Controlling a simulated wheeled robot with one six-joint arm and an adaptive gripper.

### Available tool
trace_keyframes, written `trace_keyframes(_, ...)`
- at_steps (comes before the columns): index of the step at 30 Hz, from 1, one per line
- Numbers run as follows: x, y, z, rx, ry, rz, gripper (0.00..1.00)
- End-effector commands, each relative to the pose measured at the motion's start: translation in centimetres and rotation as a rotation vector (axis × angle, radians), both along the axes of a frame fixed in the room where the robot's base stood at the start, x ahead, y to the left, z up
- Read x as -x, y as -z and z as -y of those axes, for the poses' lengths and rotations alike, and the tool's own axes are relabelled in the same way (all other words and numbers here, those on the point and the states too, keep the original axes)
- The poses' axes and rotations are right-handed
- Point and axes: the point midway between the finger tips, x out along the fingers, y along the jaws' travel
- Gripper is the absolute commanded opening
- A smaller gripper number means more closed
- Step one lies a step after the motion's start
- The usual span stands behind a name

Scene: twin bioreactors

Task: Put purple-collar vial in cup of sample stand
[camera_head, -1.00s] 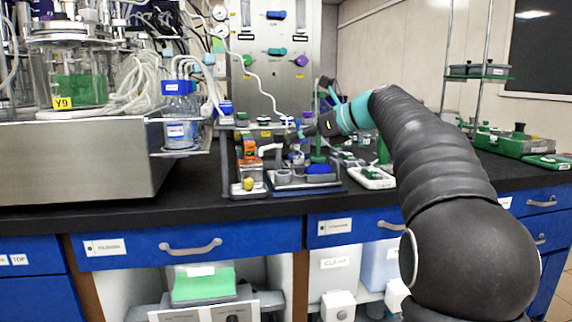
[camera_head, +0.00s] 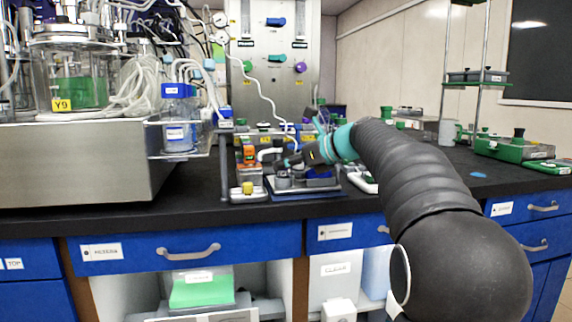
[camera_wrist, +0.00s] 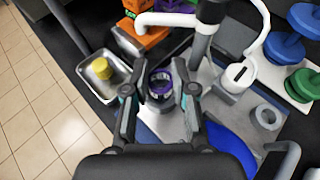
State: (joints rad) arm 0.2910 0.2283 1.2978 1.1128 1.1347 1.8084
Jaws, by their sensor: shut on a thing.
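The purple-collar vial (camera_wrist: 160,78) is between my fingertips in the wrist view, and its collar shows as a purple ring. My gripper (camera_wrist: 158,92) is shut on it, with one finger on each side. The vial is over a grey plate on the blue-based sample stand (camera_wrist: 228,132). Whether its lower end is in a cup or above one is hidden. A grey round holder (camera_wrist: 267,117) with a hole is to the right on the stand. In the head view my gripper (camera_head: 288,162) is low over the stand (camera_head: 305,192); the vial is too small to make out there.
A metal tray with a yellow-topped item (camera_wrist: 101,68) is left of my gripper. An orange block (camera_wrist: 143,35), a dark post (camera_wrist: 209,12) and white tubing are close ahead. Blue and green knobs (camera_wrist: 284,48) are at right. The bench's front edge (camera_head: 200,218) is near.

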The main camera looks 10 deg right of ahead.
Motion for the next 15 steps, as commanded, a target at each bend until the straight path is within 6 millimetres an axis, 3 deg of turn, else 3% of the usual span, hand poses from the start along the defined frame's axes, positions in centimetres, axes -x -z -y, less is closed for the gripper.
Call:
trace_keyframes(2, 0.00, 0.28, 0.01, -0.001, 0.000, -0.001, 0.10)
trace_keyframes(3, 0.00, 0.21, 0.00, -0.001, 0.000, -0.001, 0.36)
trace_keyframes(5, 0.00, 0.19, 0.00, -0.001, 0.000, -0.001, 0.51)
trace_keyframes(15, 0.00, 0.01, 0.00, 0.000, 0.000, 0.000, 0.51)
